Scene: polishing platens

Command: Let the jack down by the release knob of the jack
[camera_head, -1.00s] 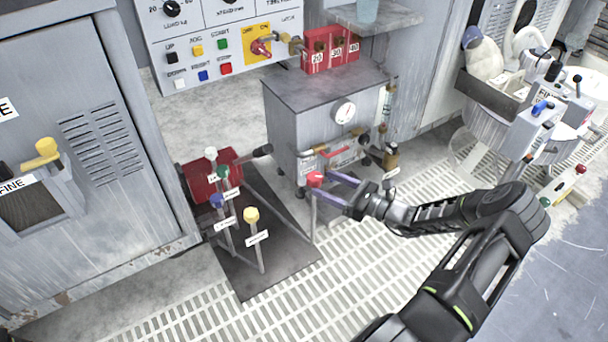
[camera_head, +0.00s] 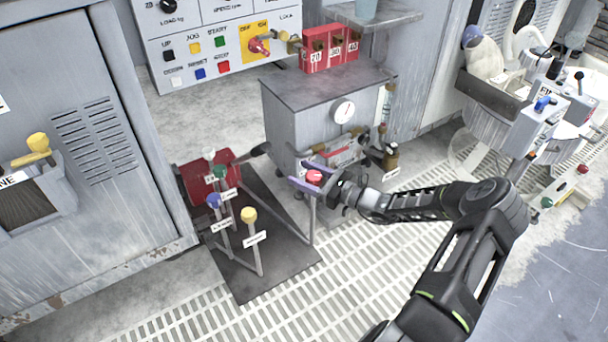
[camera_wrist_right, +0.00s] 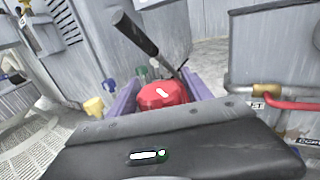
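A red faceted knob (camera_head: 314,177) stands on a thin upright post at the right edge of a dark floor plate (camera_head: 275,278). My right gripper (camera_head: 300,175) reaches it from the right, its two purple fingers open on either side of the knob. In the right wrist view the knob (camera_wrist_right: 163,96) sits between the fingers, with its lower part hidden by the gripper body; contact cannot be told. A red jack-like body (camera_head: 196,182) with a black-gripped handle (camera_head: 258,150) lies behind the posts. My left gripper is not in view.
White (camera_head: 209,154), green (camera_head: 219,172), blue (camera_head: 214,200) and yellow (camera_head: 249,215) knobs stand on labelled posts to the left. A grey cabinet with a gauge (camera_head: 344,111) and a red-handled pipe stands just behind. The floor grating (camera_head: 370,280) in front is clear.

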